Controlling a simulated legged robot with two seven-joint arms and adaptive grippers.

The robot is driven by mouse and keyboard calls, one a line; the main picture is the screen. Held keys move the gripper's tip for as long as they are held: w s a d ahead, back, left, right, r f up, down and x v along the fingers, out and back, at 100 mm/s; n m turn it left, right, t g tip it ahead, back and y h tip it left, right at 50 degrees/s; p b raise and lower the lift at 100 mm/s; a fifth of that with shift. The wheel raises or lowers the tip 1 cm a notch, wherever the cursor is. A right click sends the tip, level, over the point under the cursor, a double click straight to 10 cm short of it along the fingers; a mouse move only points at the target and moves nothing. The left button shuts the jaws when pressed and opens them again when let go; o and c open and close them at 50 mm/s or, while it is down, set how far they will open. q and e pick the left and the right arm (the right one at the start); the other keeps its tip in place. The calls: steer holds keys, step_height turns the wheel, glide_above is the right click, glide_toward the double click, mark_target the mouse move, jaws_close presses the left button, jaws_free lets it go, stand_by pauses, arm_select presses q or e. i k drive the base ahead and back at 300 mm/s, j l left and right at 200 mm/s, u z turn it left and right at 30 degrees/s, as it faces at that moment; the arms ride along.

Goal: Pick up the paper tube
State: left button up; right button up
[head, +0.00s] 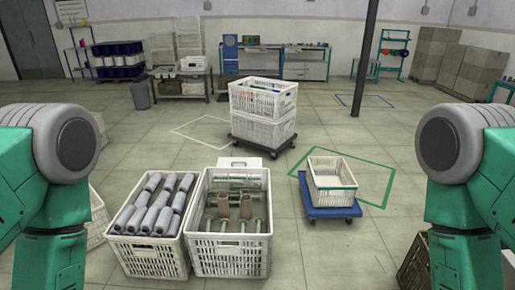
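Two brown tubes, which look like paper tubes, stand upright side by side in a white crate (228,266) low in the middle of the head view. One brown tube (223,204) is on the left and the other brown tube (246,206) is just to its right. Green spool-like pieces (236,184) lie and stand around them in the same crate. My green arms show at the left and right edges, but neither gripper is in view. Nothing of mine is seen touching the tubes.
A white crate (147,262) of grey cylinders stands against the left side of the tubes' crate. Stacked crates (262,98) sit on a dark dolly behind. An open crate (331,180) sits on a blue dolly (332,211) to the right. Floor between them is clear.

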mark_target(246, 198)
steer(key=i+l+z, duration=0.1)
steer(key=i+z, duration=0.25)
steer(key=i, duration=0.35)
steer(key=i+z, duration=0.35)
steer(key=i, duration=0.3)
steer(key=i+j+z, duration=0.35)
steer(key=i, duration=0.3)
steer(key=i+l+u, duration=0.25)
steer(key=i, duration=0.3)
steer(key=i+l+u, duration=0.1)
steer(key=i+u, duration=0.15)
steer(key=i, duration=0.25)
steer(key=i+l+u, duration=0.2)
steer(key=i+l, duration=0.15)
steer(key=i, duration=0.15)
steer(key=u, duration=0.85)
